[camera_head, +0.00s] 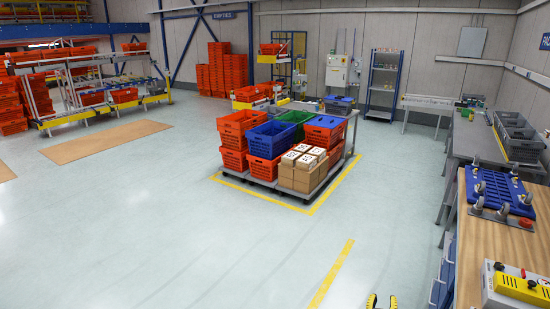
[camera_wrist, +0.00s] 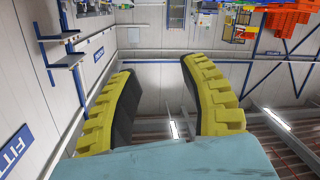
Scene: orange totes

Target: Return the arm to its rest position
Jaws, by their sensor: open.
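My gripper (camera_wrist: 157,72) fills the lower middle of the wrist view. Its two yellow ribbed fingers with dark inner pads stand well apart, with nothing between them. Only the yellow tips of my gripper (camera_head: 382,301) show at the bottom edge of the head view, over the floor. The rest of my arm is out of the head view. The wrist view is turned over, with the walls and ceiling beams of the hall behind the fingers.
A cart (camera_head: 262,184) with orange, blue and green totes and cardboard boxes (camera_head: 304,172) stands mid-floor. A wooden bench (camera_head: 490,245) with a blue fixture (camera_head: 497,190) and a yellow control box (camera_head: 520,289) is at right. The floor (camera_head: 150,230) at left front is clear.

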